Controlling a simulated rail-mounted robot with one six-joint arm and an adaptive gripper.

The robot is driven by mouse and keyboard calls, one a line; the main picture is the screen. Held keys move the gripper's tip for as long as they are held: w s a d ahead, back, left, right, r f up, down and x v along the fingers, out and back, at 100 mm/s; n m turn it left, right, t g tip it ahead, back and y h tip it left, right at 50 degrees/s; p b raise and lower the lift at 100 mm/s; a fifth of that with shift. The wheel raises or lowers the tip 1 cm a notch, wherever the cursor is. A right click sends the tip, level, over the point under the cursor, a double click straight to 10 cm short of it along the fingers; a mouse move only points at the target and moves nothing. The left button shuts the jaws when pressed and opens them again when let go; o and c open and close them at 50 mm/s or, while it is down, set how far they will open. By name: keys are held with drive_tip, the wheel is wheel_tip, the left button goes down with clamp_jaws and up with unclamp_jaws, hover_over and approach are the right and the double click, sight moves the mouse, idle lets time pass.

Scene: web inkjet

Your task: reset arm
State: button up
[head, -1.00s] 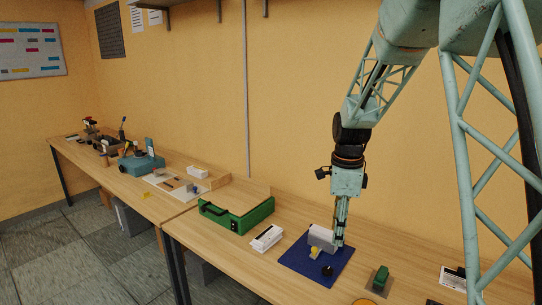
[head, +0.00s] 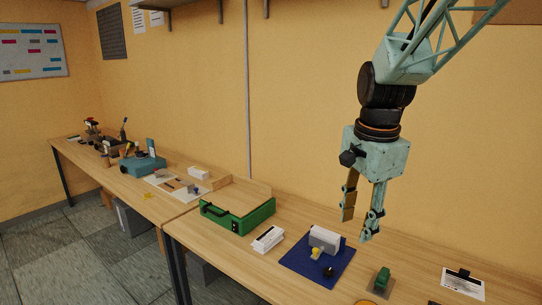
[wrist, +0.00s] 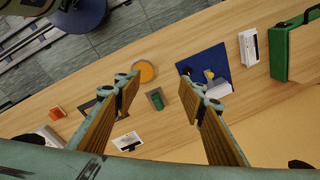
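My gripper (head: 357,227) hangs open and empty above the wooden bench, above and to the right of the blue mat in the head view. In the wrist view my gripper (wrist: 164,95) shows its two fingers spread well apart with nothing between the tips but the bench far below. The blue mat (head: 309,273) carries a grey-white block-shaped device (head: 323,239) with a yellow part and a black knob. In the wrist view the mat (wrist: 211,58) lies beyond the right finger, which partly hides it.
A green case (head: 238,217) and a white box (head: 267,239) stand left of the mat. The air around my gripper is clear; the wall is behind.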

drive_tip(key=s+r+n, duration=0.2)
drive_tip(key=s+n, duration=0.2)
drive_tip(key=s, duration=0.7)
drive_tip(key=s+r+n+t, duration=0.1)
drive_tip(key=s+n, duration=0.4)
drive_tip(key=s, duration=0.5)
drive_tip(key=s+r+n+t, duration=0.1)
drive_tip(key=s+r+n, duration=0.2)
drive_tip(key=s, duration=0.8)
drive_tip(key=shift+s+r+n, duration=0.15)
drive_tip(key=shift+s+n, duration=0.2)
drive_tip(key=shift+n, duration=0.55)
